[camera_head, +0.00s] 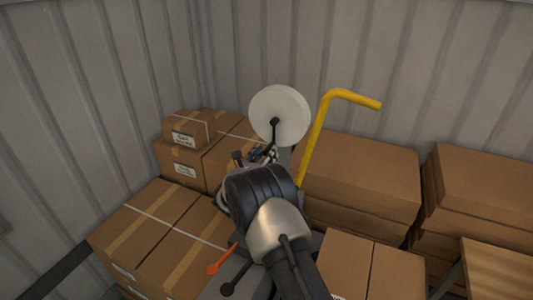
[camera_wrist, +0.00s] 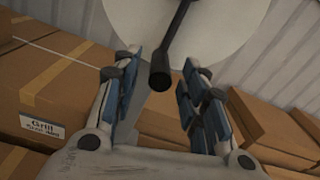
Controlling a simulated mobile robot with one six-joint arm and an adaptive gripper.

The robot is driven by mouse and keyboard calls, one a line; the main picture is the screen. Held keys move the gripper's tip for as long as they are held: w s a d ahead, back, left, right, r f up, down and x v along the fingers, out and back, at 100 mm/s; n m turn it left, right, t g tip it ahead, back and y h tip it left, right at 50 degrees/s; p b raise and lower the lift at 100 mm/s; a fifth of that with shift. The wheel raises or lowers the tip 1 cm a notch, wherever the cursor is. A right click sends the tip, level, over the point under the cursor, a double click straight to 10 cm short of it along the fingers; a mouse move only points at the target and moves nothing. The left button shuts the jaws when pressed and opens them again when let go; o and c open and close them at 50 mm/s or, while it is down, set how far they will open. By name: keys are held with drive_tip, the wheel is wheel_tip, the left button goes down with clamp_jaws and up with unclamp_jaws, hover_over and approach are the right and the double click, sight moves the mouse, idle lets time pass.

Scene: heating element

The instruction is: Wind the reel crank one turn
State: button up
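The reel is a white disc (camera_head: 280,105), upright in the middle of the head view; it also fills the top of the wrist view (camera_wrist: 225,25). The dark crank (camera_head: 274,126) crosses its face, and its arm runs down to a round-ended black grip (camera_wrist: 160,77) in the wrist view. My gripper (camera_head: 258,155) is in front of and below the reel. In the wrist view my gripper (camera_wrist: 162,66) is open, its blue-padded fingers on either side of the black grip. Gaps show on both sides, so the fingers do not appear to touch it. My arm hides the reel's lower mount.
A yellow bent bar (camera_head: 318,130) rises just right of the reel. Cardboard boxes (camera_head: 150,225) stand at left, with more boxes (camera_head: 365,180) at right. An orange-handled lever (camera_head: 222,258) is below my wrist. Corrugated walls (camera_head: 330,50) close off the back.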

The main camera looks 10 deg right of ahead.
drive_tip(key=shift+w+d, duration=0.3)
drive_tip(key=shift+w, duration=0.2)
drive_tip(key=shift+c, duration=0.6)
clamp_jaws()
